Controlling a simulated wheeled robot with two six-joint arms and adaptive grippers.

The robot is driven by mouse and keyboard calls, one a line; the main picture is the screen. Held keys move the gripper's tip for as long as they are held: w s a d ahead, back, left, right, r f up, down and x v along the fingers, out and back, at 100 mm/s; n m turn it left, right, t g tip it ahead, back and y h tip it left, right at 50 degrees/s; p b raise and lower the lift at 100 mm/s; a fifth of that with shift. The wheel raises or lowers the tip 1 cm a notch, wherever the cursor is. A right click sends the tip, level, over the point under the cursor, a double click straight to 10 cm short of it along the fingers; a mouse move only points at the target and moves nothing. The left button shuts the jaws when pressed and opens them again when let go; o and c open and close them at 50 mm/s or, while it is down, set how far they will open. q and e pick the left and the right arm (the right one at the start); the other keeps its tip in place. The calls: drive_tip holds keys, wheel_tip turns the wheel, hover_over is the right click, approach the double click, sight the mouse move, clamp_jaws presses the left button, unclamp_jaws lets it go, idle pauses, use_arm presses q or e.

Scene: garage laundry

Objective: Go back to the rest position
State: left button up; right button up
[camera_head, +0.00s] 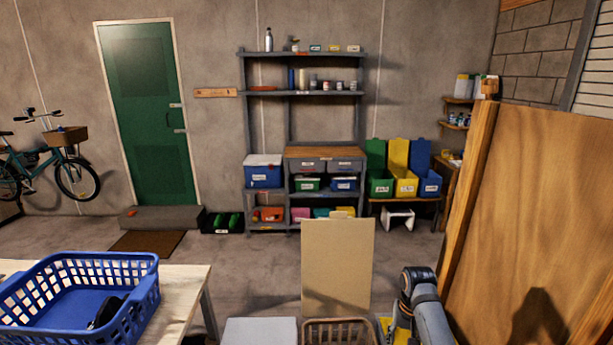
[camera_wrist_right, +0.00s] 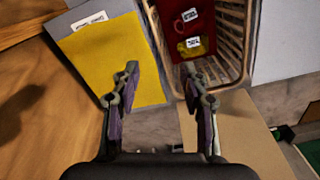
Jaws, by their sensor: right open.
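My right gripper (camera_wrist_right: 166,90) is open in the right wrist view, with nothing between its two fingers. Below it lie a yellow sheet (camera_wrist_right: 105,60) on a labelled grey surface and a brown slatted basket (camera_wrist_right: 153,32). The basket has a red inside with a red and a yellow item, each by a white label. In the head view my right arm (camera_head: 425,305) is at the lower right, beside the basket (camera_head: 308,329); its fingers cannot be made out there. My left gripper is not in view.
A tall wooden panel (camera_head: 540,190) stands close on the right of my right arm. An upright tan board (camera_head: 338,262) is behind the basket. A blue laundry basket (camera_head: 150,290) sits on a table (camera_head: 183,300) at the left. Open floor (camera_head: 245,260) lies towards the shelf (camera_head: 302,93).

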drive_tip(key=s+d+f+n, duration=0.1)
drive_tip(key=s+f, duration=0.4)
drive_tip(key=f, duration=0.5)
drive_tip(key=s+f, duration=0.6)
drive_tip(key=f, duration=0.4)
drive_tip(key=s+d+f+n, duration=0.1)
drive_tip(key=s+f, duration=0.4)
drive_tip(key=f, duration=0.5)
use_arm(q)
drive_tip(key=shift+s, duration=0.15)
use_arm(e)
drive_tip(key=s+f, duration=0.4)
drive_tip(key=s, duration=0.6)
drive_tip(key=s+f+n, duration=0.1)
drive_tip(key=s+f, duration=0.3)
drive_tip(key=s, duration=0.5)
drive_tip(key=s+f+t, duration=0.1)
drive_tip(key=s+f, duration=0.4)
drive_tip(key=s, duration=0.5)
drive_tip(key=shift+s+d+n+h, duration=0.3)
drive_tip(key=shift+s+n, duration=0.05)
drive_tip(key=shift+n, duration=0.05)
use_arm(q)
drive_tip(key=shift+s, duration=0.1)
use_arm(e)
drive_tip(key=shift+c, duration=0.2)
